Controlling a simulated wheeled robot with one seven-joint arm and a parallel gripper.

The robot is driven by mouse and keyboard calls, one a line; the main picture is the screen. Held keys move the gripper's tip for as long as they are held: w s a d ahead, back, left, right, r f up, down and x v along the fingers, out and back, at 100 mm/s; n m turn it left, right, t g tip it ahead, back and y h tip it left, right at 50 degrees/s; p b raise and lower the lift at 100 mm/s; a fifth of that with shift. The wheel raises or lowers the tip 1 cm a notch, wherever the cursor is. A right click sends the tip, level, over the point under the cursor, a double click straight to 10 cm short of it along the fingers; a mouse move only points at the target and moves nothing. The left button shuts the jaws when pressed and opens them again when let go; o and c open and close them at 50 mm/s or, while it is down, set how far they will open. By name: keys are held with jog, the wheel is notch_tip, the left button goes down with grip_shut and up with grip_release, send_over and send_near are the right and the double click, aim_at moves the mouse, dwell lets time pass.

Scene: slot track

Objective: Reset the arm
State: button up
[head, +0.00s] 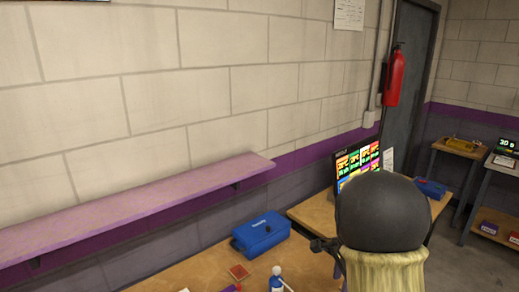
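No gripper fingers show clearly in the head view. A large dark rounded shape with a pale ribbed part (383,212) below it fills the lower right of the middle. I cannot tell whether it is part of my arm. A small dark jointed piece (326,245) sticks out on its left, too small to identify. The rounded shape hides part of the table and the lower part of the screen behind it.
A wooden table (190,272) carries a blue case (261,232), a small reddish-brown square (239,272) and a blue-and-white figure or bottle (277,280). A lit screen (357,160) stands behind. A purple shelf (130,205) runs along the wall. A red extinguisher (394,76) hangs near the door.

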jog(key=s+a+n+t, duration=0.1)
jog(key=s+a+n, duration=0.3)
jog(key=s+n, duration=0.3)
jog(key=s+a+n+t, duration=0.1)
jog(key=s+a+n, duration=0.3)
jog(key=s+n, duration=0.3)
jog(key=shift+s+n, duration=0.4)
jog(key=shift+n, duration=0.8)
jog(key=shift+w, duration=0.1)
